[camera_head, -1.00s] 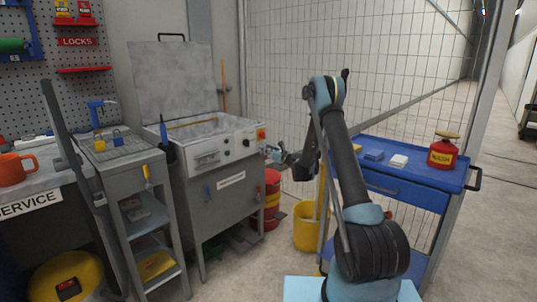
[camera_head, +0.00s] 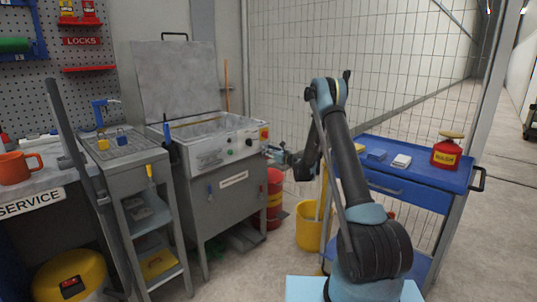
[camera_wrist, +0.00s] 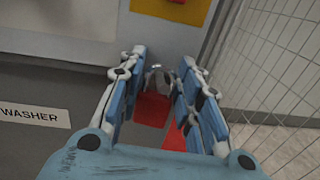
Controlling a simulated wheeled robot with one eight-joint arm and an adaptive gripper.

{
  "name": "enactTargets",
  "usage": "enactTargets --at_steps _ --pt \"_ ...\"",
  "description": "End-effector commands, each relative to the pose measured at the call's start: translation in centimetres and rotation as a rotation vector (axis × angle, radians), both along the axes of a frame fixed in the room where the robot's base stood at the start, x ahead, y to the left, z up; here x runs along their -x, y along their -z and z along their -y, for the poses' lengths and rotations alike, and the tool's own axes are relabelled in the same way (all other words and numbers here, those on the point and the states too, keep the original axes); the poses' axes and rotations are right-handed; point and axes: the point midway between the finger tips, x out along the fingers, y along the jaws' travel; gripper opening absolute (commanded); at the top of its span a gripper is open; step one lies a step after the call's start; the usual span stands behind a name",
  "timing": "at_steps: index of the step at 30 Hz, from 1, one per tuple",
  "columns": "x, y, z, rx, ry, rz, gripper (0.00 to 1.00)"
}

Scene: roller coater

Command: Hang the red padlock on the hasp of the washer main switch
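The red padlock (camera_wrist: 152,108) is between my gripper's fingers in the wrist view, its metal shackle upward toward the fingertips. My gripper (camera_wrist: 163,70) appears closed around it; the fingers partly hide its sides. The washer (camera_head: 225,155) stands at centre left in the head view. Its main switch (camera_head: 264,133) is a red knob on a yellow plate at the panel's right end. The switch plate also shows at the top edge of the wrist view (camera_wrist: 172,10), beyond the fingertips. The hasp cannot be made out. In the head view my gripper (camera_head: 283,158) is small, right of and below the switch.
A red drum (camera_head: 273,195) and a yellow bucket (camera_head: 309,230) stand beside the washer. A wire mesh fence (camera_head: 400,75) runs behind. A blue cart (camera_head: 420,175) is at right. A grey stand (camera_head: 125,155) with yellow and blue padlocks is left of the washer.

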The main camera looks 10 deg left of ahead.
Motion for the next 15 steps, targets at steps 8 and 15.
enactTargets --at_steps 8,15 --pt "-0.01 -0.01 0.04 0.000 0.000 0.000 0.55" --pt "0.27 0.01 0.40 0.000 0.001 0.000 0.55"
